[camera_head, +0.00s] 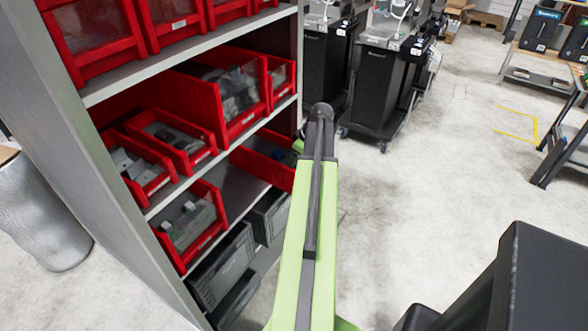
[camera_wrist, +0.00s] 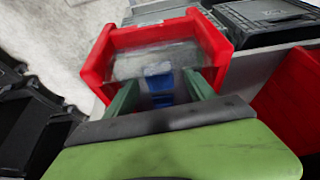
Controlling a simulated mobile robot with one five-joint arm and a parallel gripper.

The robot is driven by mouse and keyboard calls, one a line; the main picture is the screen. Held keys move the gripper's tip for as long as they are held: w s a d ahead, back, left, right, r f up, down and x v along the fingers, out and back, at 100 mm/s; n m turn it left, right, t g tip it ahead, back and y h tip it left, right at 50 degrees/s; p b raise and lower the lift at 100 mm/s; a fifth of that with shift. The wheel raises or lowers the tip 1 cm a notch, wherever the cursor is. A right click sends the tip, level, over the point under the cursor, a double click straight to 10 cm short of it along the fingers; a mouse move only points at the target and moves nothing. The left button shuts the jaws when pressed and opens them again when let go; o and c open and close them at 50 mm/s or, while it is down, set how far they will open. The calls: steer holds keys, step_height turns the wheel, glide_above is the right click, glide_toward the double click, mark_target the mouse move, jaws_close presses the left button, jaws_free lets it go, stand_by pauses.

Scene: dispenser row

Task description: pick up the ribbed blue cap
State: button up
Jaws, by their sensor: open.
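The ribbed blue cap (camera_wrist: 160,84) shows in the wrist view, beyond and between my gripper's fingers, at a red bin (camera_wrist: 112,42) with a clear front panel. Dark bands cross the blue, and the picture is too blurred to tell whether it is one piece. My gripper (camera_wrist: 160,88) is open, its two green fingers spread to the left and right of the blue. I cannot tell whether either finger touches it.
A grey shelf unit (camera_head: 160,58) holds several red bins (camera_head: 190,228) with grey parts. Dark grey crates (camera_head: 222,268) stand on its lower level. Black carts (camera_head: 375,85) stand behind.

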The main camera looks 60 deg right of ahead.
steer(key=shift+r, duration=0.1)
jaws_close()
steer(key=shift+r, duration=0.1)
step_height(320, 180, up, 5)
steer(key=p, duration=0.5)
steer(key=shift+f, duration=0.2)
steer(key=s+d+r+p, duration=0.6)
steer(key=s+d, duration=0.2)
steer(key=shift+s, duration=0.25)
